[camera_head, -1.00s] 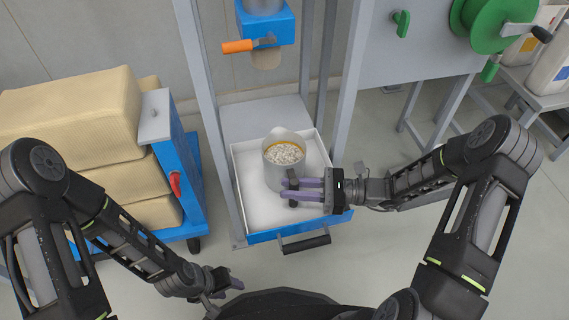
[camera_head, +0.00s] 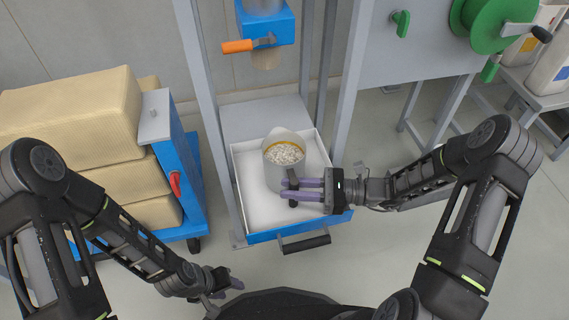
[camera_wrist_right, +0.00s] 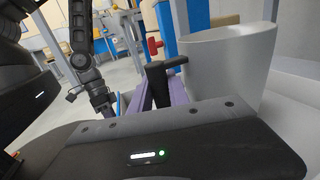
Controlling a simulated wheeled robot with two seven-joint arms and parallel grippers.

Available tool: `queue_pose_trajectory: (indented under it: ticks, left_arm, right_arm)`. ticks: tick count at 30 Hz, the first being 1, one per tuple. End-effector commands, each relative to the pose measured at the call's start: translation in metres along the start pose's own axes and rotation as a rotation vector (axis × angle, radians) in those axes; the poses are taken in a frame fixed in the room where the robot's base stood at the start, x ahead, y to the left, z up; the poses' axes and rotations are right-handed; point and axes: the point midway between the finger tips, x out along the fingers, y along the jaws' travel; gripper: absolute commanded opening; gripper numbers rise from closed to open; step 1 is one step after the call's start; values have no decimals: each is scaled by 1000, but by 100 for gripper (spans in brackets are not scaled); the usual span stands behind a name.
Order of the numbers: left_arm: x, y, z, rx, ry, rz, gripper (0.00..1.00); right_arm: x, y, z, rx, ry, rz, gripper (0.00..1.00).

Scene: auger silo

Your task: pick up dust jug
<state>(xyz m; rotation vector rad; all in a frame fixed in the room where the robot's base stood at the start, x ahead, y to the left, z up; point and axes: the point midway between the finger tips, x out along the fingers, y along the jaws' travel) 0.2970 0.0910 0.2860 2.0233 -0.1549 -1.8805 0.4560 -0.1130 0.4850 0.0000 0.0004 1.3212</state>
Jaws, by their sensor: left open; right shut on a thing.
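The dust jug (camera_head: 284,170) is a light grey cup with pale granules inside and an orange-yellow band near its rim. It stands upright in the white tray (camera_head: 258,211) under the silo outlet. My right gripper (camera_head: 295,190) comes from the right and is shut on the jug's dark handle, at the jug's front right. In the right wrist view the handle (camera_wrist_right: 161,82) sits between the purple fingers, with the jug's grey wall (camera_wrist_right: 228,72) beside it. My left gripper (camera_head: 232,284) is open and empty, low and left of the tray.
The tray has a blue front and a dark pull handle (camera_head: 305,243). Grey frame posts (camera_head: 347,90) flank it. A blue outlet with an orange lever (camera_head: 238,46) hangs above. A blue cart with tan sacks (camera_head: 75,120) stands left.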

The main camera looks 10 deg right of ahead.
Motion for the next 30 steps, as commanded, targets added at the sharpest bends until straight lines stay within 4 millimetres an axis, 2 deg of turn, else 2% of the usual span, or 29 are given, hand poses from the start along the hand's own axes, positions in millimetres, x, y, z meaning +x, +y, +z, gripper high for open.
queue_pose_trajectory:
  ticks: [11, 17, 24, 30]
  left_arm:
    - [-2, 1, 0, 0, -1, 0, 44]
    - [-13, 7, 2, 4, -7, 3, 44]
    - [-28, 16, 7, 11, -18, 9, 44]
    - [-34, 20, 10, 14, -25, 12, 44]
  right_arm:
    - [0, 0, 7, -3, -4, 1, 0]
    - [0, 0, 33, -5, -3, 2, 0]
    - [0, 0, 78, -6, -3, 1, 0]
    - [0, 0, 100, -4, -3, 1, 0]
